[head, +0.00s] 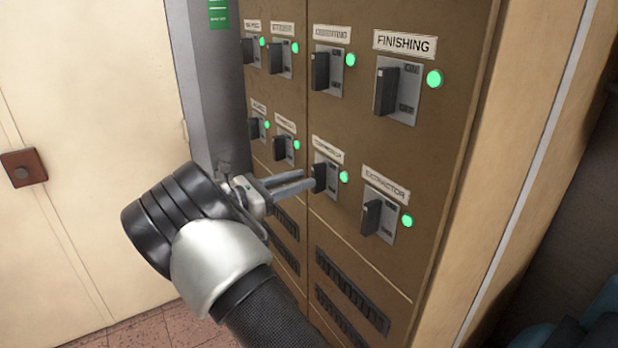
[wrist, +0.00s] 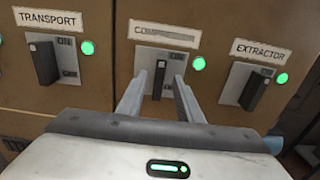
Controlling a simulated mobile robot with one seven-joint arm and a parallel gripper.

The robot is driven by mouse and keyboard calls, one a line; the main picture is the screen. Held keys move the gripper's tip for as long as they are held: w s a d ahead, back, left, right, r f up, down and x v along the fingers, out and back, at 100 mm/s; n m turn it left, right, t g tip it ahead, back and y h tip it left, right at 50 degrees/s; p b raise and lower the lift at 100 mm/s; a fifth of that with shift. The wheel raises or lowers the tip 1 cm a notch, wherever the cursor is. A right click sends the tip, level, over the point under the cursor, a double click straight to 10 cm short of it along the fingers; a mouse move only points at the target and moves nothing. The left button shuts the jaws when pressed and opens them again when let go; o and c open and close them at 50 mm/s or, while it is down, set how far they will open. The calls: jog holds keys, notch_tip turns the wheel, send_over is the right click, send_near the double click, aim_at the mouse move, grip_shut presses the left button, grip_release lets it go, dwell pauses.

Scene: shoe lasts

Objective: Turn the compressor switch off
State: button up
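The compressor switch has a dark lever (head: 319,177) on a grey plate, under a paper label. Its lamp (head: 343,177) beside it glows green. In the wrist view the lever (wrist: 159,78) shows between the two fingers of my gripper (wrist: 160,82), with a gap on each side. The fingers are open and reach toward the panel, one left and one right of the lever. In the head view my gripper (head: 308,181) has its fingertips close by the lever; whether they touch it I cannot tell. The fingers hide part of the plate.
The extractor switch (head: 371,216) sits to the lower right and the transport switch (wrist: 44,62) to the left. The finishing switch (head: 386,90) and others are above. All visible lamps glow green. A grey post (head: 212,90) stands left of the brown panel.

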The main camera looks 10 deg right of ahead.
jog(key=x, duration=0.3)
jog(key=shift+w+d, duration=0.1)
jog(key=shift+d, duration=0.05)
grip_shut()
